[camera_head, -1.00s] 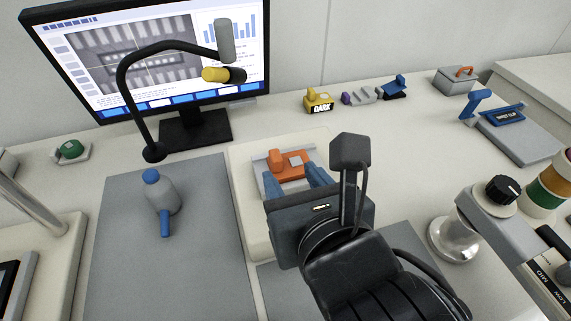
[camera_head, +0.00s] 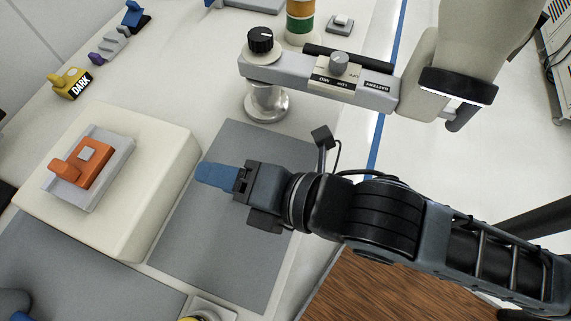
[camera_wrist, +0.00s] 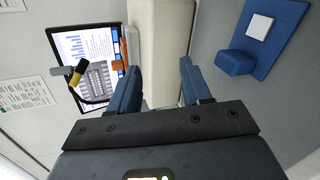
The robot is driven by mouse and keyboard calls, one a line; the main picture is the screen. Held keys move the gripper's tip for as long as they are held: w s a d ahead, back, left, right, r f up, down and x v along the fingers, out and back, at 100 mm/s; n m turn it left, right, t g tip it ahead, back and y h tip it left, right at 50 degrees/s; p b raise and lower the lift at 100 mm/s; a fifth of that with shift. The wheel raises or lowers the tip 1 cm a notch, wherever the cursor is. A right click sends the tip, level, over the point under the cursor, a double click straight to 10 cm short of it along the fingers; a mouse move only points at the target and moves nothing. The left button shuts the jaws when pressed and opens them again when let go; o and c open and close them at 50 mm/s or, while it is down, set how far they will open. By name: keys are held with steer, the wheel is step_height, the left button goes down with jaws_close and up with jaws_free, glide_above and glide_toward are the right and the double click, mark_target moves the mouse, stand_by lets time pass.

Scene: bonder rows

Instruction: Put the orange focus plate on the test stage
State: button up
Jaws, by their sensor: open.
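The orange focus plate (camera_head: 85,162), with a raised grip block and a small grey square, lies on a grey bed (camera_head: 110,180) on top of a cream block (camera_head: 160,165), which looks like the test stage. The orange plate also shows nearly edge-on in the wrist view (camera_wrist: 122,52). My gripper (camera_head: 205,174) is to the right of the cream block, above a grey mat, apart from the plate. In the wrist view its blue fingers (camera_wrist: 158,85) are spread, with nothing between them.
A blue plate (camera_wrist: 268,35) with a white square shows in the wrist view. A yellow DARK piece (camera_head: 70,83) stands behind the cream block. A microscope-like instrument arm (camera_head: 320,82) with a black knob overhangs the back right. The grey mat (camera_head: 215,250) shows bare space.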

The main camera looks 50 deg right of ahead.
steer(key=s+d+m, duration=0.1)
steer(key=s+m, duration=0.1)
steer(key=m, duration=0.1)
steer(key=s+d+f+m, duration=0.1)
steer(key=s+d+m, duration=0.1)
steer(key=s+m, duration=0.1)
steer(key=s+d+f+m+h, duration=0.1)
steer(key=s+d+m, duration=0.1)
steer(key=s+m, duration=0.1)
steer(key=shift+s+d+m, duration=0.2)
steer(key=shift+m, duration=0.6)
steer(key=s+d+r+m+t+h, duration=0.1)
steer(key=s+d+m, duration=0.3)
steer(key=s+m, duration=0.6)
steer(key=r+m+h, duration=0.1)
steer(key=m, duration=0.2)
steer(key=shift+d+r, duration=0.15)
steer(key=shift+r, duration=0.05)
steer(key=shift+c, duration=0.5)
